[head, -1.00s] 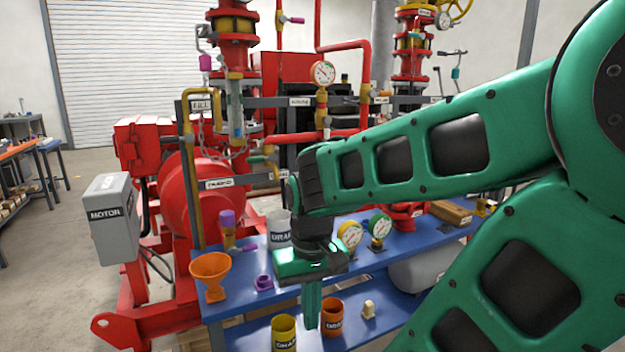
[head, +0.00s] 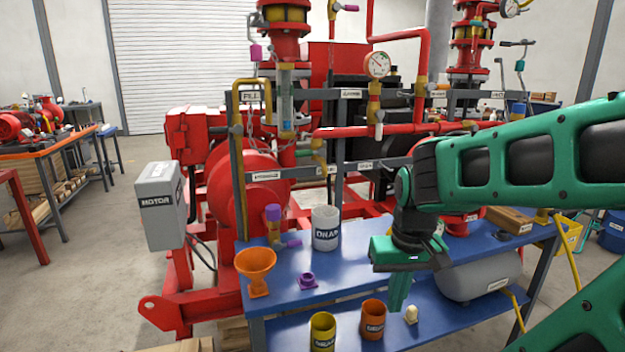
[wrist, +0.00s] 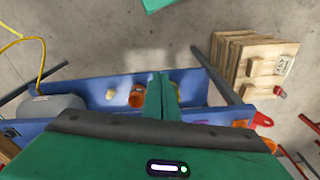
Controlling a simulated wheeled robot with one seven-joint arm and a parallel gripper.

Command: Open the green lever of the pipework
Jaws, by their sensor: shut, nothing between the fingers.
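The pipework stands behind the blue bench. A small green lever (head: 303,155) sits on a brass-coloured valve (head: 319,152) under the red horizontal pipe (head: 350,132), left of the middle in the head view. It looks roughly level, but it is small and its setting is hard to tell. My gripper (head: 398,306) is shut and empty, pointing down in front of the bench, well below and to the right of the lever, apart from it. In the wrist view my gripper (wrist: 161,92) shows its closed fingers over the bench; the lever is not in that view.
The blue bench (head: 350,265) carries an orange funnel (head: 256,264), a white drain pot (head: 326,229) and a purple fitting (head: 307,281). Yellow and orange cups stand on its lower shelf. A grey motor box (head: 159,205) stands left. A wooden crate (wrist: 252,65) is on the floor.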

